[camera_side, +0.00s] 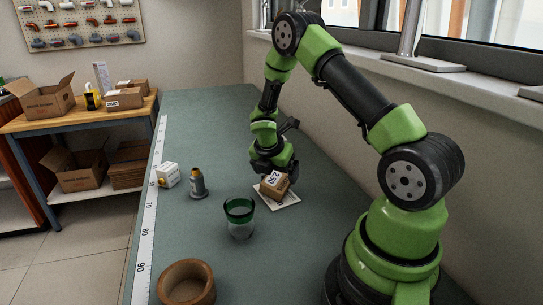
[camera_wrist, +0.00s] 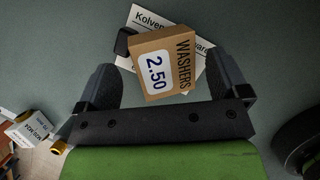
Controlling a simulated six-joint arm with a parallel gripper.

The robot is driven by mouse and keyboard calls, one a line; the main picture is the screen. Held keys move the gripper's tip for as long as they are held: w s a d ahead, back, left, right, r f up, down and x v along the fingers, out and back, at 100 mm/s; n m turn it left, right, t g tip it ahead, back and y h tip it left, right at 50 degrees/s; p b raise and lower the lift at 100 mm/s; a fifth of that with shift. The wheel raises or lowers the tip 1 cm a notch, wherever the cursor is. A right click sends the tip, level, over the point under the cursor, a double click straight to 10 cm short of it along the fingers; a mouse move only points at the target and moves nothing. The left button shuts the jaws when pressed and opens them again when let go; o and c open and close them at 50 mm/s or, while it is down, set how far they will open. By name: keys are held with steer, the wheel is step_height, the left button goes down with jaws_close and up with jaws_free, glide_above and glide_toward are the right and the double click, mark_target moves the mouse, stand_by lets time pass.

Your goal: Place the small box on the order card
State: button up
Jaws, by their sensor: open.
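The small box (camera_side: 274,185) is brown cardboard with a white "2.50" label, and it sits over the white order card (camera_side: 290,198) on the bench. In the wrist view the box (camera_wrist: 163,66) reads "WASHERS" and covers much of the card (camera_wrist: 150,19), whose printed edge shows past it. The box looks tilted in the side view; I cannot tell whether it lies flat on the card. My gripper (camera_side: 268,170) is low at the box. In the wrist view its jaws (camera_wrist: 165,72) are open, one finger on each side of the box; contact is unclear.
The far bench is clear.

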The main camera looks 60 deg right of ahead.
steer(key=s+a+r+m+t, duration=0.1)
steer(key=a+r+m, duration=0.3)
steer(key=r, duration=0.5)
steer(key=s+a+r+m+t, duration=0.1)
steer(key=a+r+m, duration=0.1)
steer(key=a+r, duration=0.5)
steer(key=s+a+r+m+t+y, duration=0.5)
steer(key=s+a+r+m, duration=0.5)
steer(key=m, duration=0.6)
steer(key=s+a+y, duration=0.1)
steer(key=s+a, duration=0.1)
steer(key=shift+s, duration=0.35)
